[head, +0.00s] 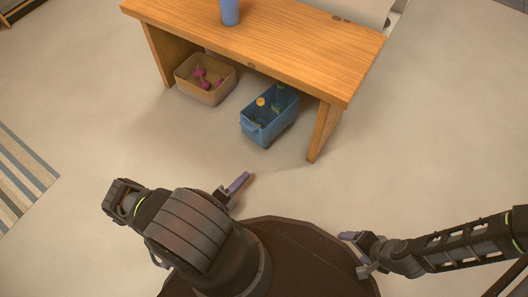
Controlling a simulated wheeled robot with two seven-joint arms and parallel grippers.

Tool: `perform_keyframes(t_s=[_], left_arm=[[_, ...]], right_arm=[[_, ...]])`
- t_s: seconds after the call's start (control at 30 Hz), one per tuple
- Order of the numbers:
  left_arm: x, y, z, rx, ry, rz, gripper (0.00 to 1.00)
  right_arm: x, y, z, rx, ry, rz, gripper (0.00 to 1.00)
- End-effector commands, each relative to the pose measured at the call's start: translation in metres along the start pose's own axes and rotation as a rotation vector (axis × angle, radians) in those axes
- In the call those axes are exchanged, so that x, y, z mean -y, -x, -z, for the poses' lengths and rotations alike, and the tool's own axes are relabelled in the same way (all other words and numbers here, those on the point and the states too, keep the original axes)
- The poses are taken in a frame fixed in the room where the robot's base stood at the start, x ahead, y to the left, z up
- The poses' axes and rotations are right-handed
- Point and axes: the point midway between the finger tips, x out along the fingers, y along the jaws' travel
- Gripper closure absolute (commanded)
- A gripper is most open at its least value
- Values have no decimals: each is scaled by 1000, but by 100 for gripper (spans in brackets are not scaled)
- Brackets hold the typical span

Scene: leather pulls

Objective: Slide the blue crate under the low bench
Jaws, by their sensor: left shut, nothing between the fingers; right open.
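The blue crate (268,129) stands on the floor at the front of the low wooden bench (270,55). Its back part is under the bench top and its front part sticks out. It holds bottles, one with a yellow cap. My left gripper (238,184) is in front of the crate, a little to its left and apart from it, shut and empty. My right gripper (352,246) is low at the right, well away from the crate, and open; its fingers are partly hard to make out.
A tan bin (207,93) with pink things in it stands left of the crate, partly under the bench. The bench's right leg (324,131) stands close to the crate's right. A blue cup (230,12) is on the bench top. A striped rug (22,175) lies left. Floor in front is clear.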

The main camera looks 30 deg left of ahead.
Motion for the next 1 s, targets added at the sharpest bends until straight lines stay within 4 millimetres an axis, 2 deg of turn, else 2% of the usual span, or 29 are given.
perform_keyframes(t_s=[0.37, 0.57, 0.77, 1.0], left_arm=[[0, 1, -4, 16, 6, 5, 100], [0, -10, -4, 15, 6, 6, 100], [-2, -38, -3, 12, 6, 6, 100], [-2, -87, -4, 12, 5, 7, 100]], right_arm=[[0, 0, 0, -1, 0, 0, 21], [-1, -2, 0, -1, 0, 1, 21], [-3, -8, 1, -1, 0, 2, 21], [-7, -19, 2, -2, -1, 4, 21]])
